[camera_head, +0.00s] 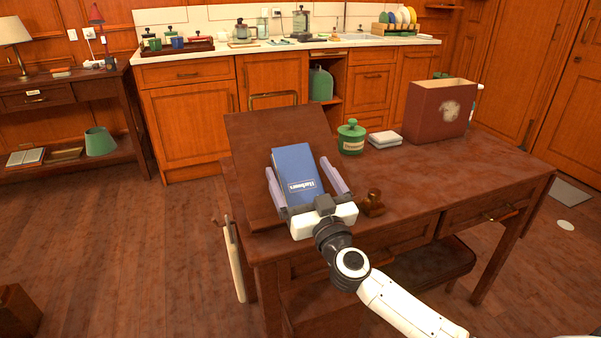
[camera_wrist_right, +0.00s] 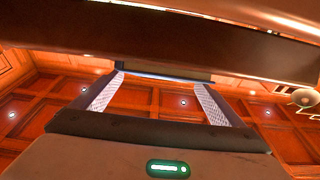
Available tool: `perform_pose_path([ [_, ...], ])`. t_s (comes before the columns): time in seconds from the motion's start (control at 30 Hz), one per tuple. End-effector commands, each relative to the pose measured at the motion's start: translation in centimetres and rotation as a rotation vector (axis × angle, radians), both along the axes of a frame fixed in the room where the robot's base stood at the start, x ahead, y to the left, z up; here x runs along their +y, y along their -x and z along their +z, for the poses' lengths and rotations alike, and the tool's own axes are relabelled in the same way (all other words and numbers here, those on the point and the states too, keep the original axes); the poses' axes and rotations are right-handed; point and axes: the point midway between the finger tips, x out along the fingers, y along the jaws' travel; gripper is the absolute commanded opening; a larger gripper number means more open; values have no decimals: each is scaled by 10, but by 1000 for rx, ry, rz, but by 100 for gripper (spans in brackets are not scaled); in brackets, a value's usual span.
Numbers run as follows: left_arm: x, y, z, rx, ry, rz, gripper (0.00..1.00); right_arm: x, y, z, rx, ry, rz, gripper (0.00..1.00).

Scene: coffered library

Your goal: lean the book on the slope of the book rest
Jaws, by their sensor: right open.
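The blue book (camera_head: 295,170) lies back against the dark brown slope of the book rest (camera_head: 262,128), near its lower part, with its pale lettering toward the near edge. My right gripper (camera_head: 297,166) is open, with one lilac finger on each side of the book. The left finger is close to the book's side; a gap shows at the right finger. Contact cannot be told. The white gripper body hides the book's bottom edge and part of the rest's ledge. The right wrist view shows both spread fingers (camera_wrist_right: 156,98). My left gripper is not in view.
The rest stands at the left end of a wooden desk (camera_head: 470,172). A brown stamp (camera_head: 372,204) is just right of my gripper. A green jar (camera_head: 351,138), a white stack (camera_head: 384,139) and a reddish box (camera_head: 437,112) stand behind. The desk's right part is clear.

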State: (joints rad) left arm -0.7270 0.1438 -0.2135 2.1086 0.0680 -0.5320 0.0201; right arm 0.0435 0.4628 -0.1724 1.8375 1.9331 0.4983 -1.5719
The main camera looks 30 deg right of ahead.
Motion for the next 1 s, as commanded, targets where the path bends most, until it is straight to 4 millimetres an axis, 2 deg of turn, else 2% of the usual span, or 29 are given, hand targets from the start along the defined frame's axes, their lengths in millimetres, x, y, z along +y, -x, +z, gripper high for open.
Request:
perform_pose_path([
  [0.5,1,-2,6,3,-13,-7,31,19,82,-20,1,1,0,92],
  [0.7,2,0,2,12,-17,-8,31,22,95,-21,-3,0,-1,92],
  [1.0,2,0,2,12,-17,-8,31,23,95,-22,-3,0,-1,92],
])
